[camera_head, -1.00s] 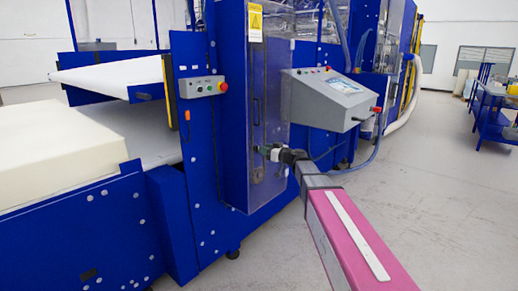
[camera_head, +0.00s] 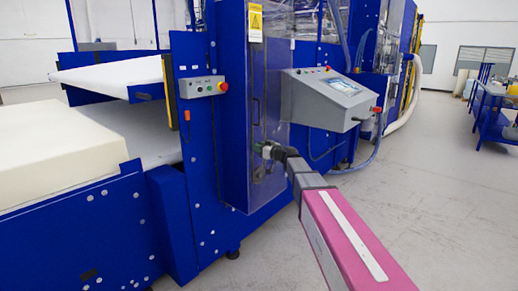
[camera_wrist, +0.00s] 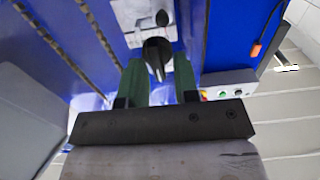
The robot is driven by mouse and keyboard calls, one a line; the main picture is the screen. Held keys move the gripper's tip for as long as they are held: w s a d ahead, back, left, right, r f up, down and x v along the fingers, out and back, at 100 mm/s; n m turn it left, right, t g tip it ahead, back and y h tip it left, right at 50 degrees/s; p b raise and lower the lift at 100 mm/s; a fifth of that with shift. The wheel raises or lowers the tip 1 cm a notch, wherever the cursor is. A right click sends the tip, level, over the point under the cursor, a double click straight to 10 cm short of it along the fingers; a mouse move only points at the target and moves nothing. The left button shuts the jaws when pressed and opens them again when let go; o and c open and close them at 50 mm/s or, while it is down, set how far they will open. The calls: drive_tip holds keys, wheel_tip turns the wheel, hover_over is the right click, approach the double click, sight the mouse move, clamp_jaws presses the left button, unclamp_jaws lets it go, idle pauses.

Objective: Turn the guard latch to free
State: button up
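The guard latch shows in the wrist view as a pale metal plate (camera_wrist: 130,18) with a black handle (camera_wrist: 156,52) at the top centre. My gripper (camera_wrist: 157,68) has its two green fingers on either side of this handle, close against it. It looks shut on the handle, though the contact faces are partly hidden. In the head view my gripper (camera_head: 267,151) is at the clear guard door (camera_head: 268,90) of the blue machine. The latch is too small and covered there to read its angle.
A grey button box (camera_head: 202,87) is left of the door, and a grey control console (camera_head: 330,98) is to its right. A foam block (camera_head: 55,150) lies on the bed at left. The floor (camera_head: 440,180) at right is clear.

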drive_tip(key=shift+w+d+f+m, duration=0.15)
drive_tip(key=shift+w+f+m, duration=0.1)
drive_tip(key=shift+m, duration=2.75)
drive_tip(key=shift+w+d+f+m, duration=0.15)
drive_tip(key=shift+d+f+m, duration=0.1)
drive_tip(key=shift+m, duration=2.75)
drive_tip(key=shift+w+d+f+m, duration=0.1)
drive_tip(key=shift+w+f+m, duration=0.15)
drive_tip(key=shift+m, duration=2.75)
drive_tip(key=o, duration=0.6)
drive_tip(key=shift+s, duration=0.1)
